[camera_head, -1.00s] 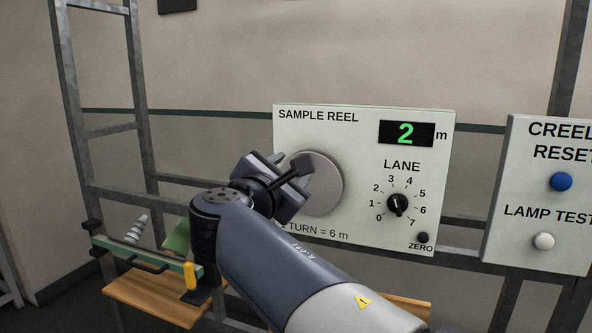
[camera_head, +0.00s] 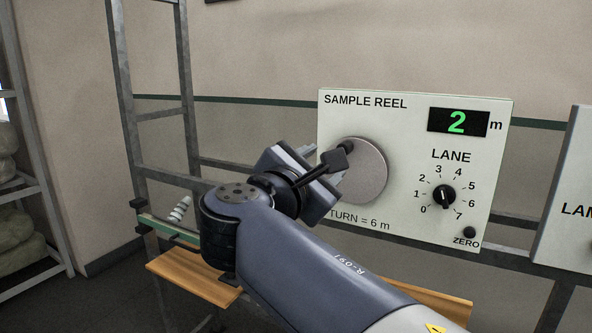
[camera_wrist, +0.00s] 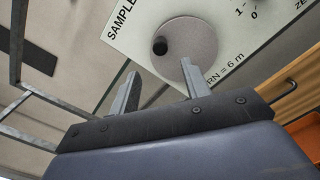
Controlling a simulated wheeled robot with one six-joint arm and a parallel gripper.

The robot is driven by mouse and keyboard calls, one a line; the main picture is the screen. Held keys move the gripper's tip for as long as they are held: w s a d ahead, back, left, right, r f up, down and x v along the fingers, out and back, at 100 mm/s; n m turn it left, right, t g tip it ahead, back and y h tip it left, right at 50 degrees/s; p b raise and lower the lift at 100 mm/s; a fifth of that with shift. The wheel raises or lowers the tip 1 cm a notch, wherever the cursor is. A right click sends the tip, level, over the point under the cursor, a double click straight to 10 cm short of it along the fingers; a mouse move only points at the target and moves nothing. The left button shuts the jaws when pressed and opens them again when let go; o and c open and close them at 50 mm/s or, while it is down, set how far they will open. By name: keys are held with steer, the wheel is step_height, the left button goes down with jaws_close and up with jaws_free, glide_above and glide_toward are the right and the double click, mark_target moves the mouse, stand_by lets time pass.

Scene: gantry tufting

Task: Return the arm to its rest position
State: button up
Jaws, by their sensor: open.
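My arm reaches up from the lower right in the head view. My gripper (camera_head: 318,168) is in front of the left edge of the round reel disc (camera_head: 367,180) on the sample reel panel (camera_head: 410,112). In the wrist view my gripper (camera_wrist: 160,75) has its two fingers apart with nothing between them. The disc (camera_wrist: 195,42) and its dark knob (camera_wrist: 160,46) lie beyond the fingertips, and a gap seems to show.
A wooden ledge (camera_head: 190,280) and a grey metal frame (camera_head: 125,75) stand behind and left of my arm. A second panel (camera_head: 572,215) is cut off at the right. A shelf with pale sacks (camera_head: 20,230) stands at the far left. Floor between shelf and frame looks clear.

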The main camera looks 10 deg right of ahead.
steer(key=p+x, duration=0.2)
steer(key=x, duration=0.8)
steer(key=shift+w+d, duration=0.15)
steer(key=shift+w, duration=0.15)
steer(key=shift+p, duration=0.3)
steer(key=shift+n, duration=0.3)
steer(key=shift+s, duration=0.1)
steer(key=shift+s+f+b, duration=0.1)
steer(key=shift+b, duration=0.45)
steer(key=b+v, duration=0.2)
steer(key=v, duration=0.9)
steer(key=p+x, duration=0.1)
steer(key=x, duration=0.2)
steer(key=p+x, duration=0.1)
steer(key=x, duration=0.3)
steer(key=p+x, duration=0.1)
steer(key=x, duration=0.3)
steer(key=shift+w+r, duration=0.25)
steer(key=shift+r, duration=0.05)
steer(key=shift+w+a+n+p, duration=0.1)
steer(key=shift+a+n+p, duration=0.4)
steer(key=shift+p, duration=0.45)
steer(key=shift+w+a+f+n+p, duration=0.2)
steer(key=shift+f+n+p, duration=0.15)
steer(key=shift+n+p, duration=0.35)
